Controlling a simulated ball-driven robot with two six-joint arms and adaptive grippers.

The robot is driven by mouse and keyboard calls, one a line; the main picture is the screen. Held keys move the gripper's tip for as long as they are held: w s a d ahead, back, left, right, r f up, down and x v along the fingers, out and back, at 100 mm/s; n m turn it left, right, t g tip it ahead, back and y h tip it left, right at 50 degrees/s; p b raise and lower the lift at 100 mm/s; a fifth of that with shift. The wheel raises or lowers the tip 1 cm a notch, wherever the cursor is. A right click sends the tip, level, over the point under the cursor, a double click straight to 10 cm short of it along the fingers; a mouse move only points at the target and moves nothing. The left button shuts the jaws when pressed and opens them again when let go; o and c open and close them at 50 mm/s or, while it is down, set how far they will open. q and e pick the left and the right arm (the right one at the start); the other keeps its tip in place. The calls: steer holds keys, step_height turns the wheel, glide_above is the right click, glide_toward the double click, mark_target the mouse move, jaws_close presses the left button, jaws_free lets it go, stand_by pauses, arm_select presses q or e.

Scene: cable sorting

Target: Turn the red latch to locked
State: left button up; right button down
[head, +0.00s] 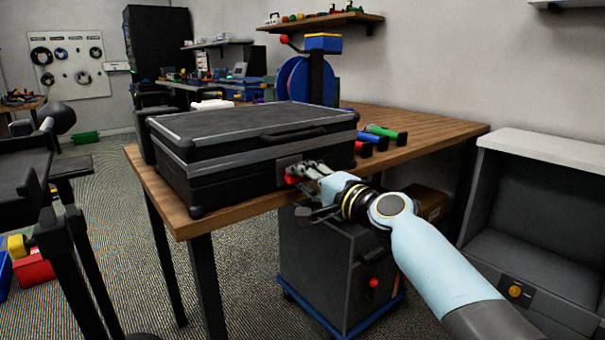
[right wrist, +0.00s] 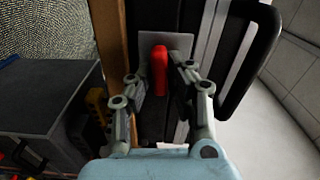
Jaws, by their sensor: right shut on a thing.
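The red latch (right wrist: 159,70) stands on a grey metal plate (right wrist: 179,44) on the front of a black case (head: 222,184). In the right wrist view it points roughly along the picture's upright direction. My right gripper (right wrist: 158,82) has its fingers on either side of the latch and is shut on it. In the head view the gripper (head: 306,173) reaches the case's front, and only a bit of the red latch (head: 291,179) shows beside the fingers. The case is closed, with its black handle (head: 293,135) above the latch. My left gripper is not in view.
The case rests on a wooden table (head: 430,129). Red, blue and green-ended tools (head: 381,133) lie right of it, and a blue reel (head: 292,80) stands behind. A dark cabinet (head: 320,260) stands below the table's front edge. The table's right end is clear.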

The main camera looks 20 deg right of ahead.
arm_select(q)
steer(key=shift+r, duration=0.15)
arm_select(e)
steer(key=shift+m, duration=0.5)
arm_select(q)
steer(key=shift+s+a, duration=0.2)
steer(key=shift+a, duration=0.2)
arm_select(e)
steer(key=c, duration=1.3)
jaws_free()
steer(key=shift+d, duration=0.1)
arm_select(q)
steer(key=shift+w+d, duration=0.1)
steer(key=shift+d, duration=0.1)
arm_select(e)
steer(key=v, duration=1.2)
